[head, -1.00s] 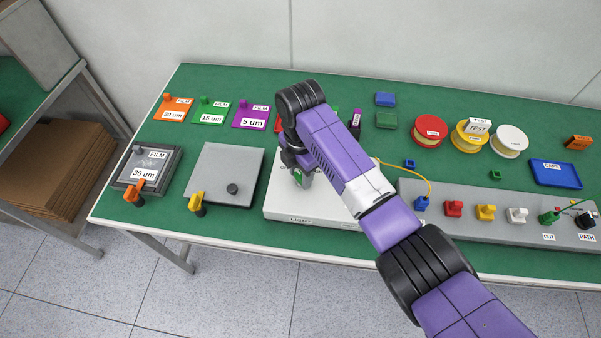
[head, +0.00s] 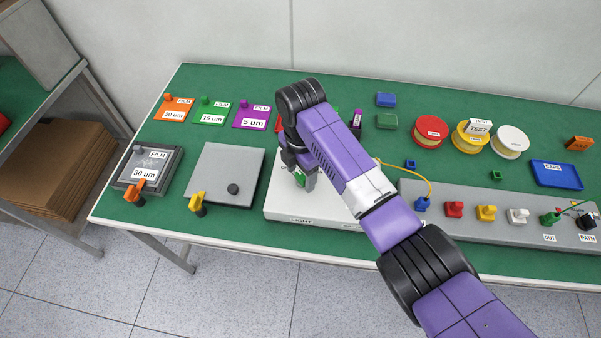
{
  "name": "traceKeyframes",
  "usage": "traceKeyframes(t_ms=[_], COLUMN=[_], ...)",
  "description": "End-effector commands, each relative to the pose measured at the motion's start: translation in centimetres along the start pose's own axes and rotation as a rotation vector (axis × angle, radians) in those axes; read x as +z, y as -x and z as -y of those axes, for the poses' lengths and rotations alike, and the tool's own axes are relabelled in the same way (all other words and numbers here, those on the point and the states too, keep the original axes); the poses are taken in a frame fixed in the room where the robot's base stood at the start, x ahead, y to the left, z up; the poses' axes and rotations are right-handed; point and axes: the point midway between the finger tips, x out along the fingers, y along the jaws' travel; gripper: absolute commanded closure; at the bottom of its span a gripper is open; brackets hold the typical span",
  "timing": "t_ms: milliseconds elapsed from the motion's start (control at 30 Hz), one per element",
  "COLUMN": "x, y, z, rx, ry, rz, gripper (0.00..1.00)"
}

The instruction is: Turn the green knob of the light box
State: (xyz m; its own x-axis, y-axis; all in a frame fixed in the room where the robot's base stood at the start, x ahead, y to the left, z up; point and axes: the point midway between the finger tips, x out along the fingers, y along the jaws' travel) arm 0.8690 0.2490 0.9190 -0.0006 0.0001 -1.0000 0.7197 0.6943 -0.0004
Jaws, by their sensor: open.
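The light box (head: 285,208) is a white, flat box at the middle front of the green table, with a "LIGHT" label on its front edge. My purple and black arm reaches over it from the lower right and hides much of its top. My gripper (head: 305,181) points down over the box's left part, with its jaws open. The green knob (head: 299,179) shows as a small green patch at the fingers, mostly hidden by them. I cannot tell whether the fingers touch it.
A grey plate (head: 222,170) with a yellow clamp and a framed 30 um film (head: 147,168) lie to the left. A grey connector panel (head: 470,235) lies right of the box, with a yellow cable. Spools (head: 430,131) and film cards (head: 208,111) stand farther back.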

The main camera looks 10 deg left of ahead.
Motion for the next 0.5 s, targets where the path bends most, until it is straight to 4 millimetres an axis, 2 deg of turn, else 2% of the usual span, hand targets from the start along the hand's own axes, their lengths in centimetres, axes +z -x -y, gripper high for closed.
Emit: traceKeyframes(t_ms=[300, 500], x=[0.1, 0.0], y=[4.8, 7.0], z=[-0.1, -0.1], rx=[0.006, 0.003], ry=[0.0, 0.001], rz=[0.002, 0.001], gripper=[0.4, 0.4])
